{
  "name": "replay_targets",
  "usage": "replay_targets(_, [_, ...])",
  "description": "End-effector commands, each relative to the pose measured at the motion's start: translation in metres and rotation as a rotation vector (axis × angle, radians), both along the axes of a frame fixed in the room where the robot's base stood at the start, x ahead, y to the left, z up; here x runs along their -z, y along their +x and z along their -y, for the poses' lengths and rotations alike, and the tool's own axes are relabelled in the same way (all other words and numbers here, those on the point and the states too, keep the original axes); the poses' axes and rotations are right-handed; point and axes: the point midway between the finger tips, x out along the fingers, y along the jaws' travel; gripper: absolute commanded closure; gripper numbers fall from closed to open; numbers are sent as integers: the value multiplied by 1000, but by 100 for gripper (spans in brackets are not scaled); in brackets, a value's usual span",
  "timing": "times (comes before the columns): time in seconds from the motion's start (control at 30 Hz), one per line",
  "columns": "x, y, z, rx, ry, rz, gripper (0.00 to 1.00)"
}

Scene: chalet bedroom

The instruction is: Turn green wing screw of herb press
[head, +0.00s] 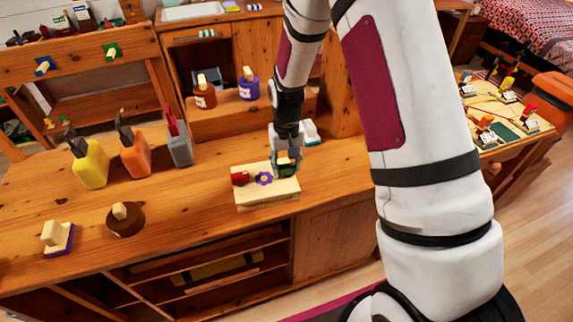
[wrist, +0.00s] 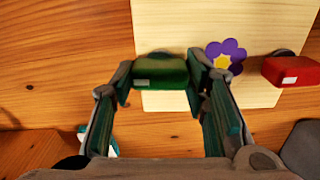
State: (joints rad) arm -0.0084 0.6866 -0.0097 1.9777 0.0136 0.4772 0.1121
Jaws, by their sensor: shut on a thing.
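The herb press is a pale wooden block (head: 268,198) on the wooden worktop, also seen in the wrist view (wrist: 180,30). A green wing screw (wrist: 161,72) sits at its edge, with a small white mark on its face; it also shows in the head view (head: 285,170). A red wing screw (wrist: 292,71) is on the same block, with a purple flower (wrist: 226,56) between the two. My gripper (wrist: 161,80) has one finger at each end of the green wing screw and is shut on it. In the head view, my gripper (head: 286,158) partly hides the screw.
Yellow (head: 88,163), orange (head: 133,152) and grey (head: 178,140) bottles stand on the worktop to the left. A round brown lidded thing (head: 126,220) and a block with a purple base (head: 58,238) are at the front left. A white thing (head: 310,132) lies behind my gripper.

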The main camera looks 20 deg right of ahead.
Motion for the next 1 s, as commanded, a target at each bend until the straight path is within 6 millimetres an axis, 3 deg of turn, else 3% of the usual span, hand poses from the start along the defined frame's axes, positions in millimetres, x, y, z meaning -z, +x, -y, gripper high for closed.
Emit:
replay_targets(0.17, [0,0,-1,-1,1,1,86])
replay_targets(0.2, [0,0,-1,-1,1,1,54])
replay_targets(0.27, [0,0,0,-2,1,1,41])
replay_targets(0.3, [0,0,0,-2,1,1,38])
replay_targets(0.67, [-4,1,0,-2,0,2,38])
replay_targets(0.77, [-15,1,0,-2,0,4,38])
replay_targets(1.0, [-62,1,0,-2,0,6,38])
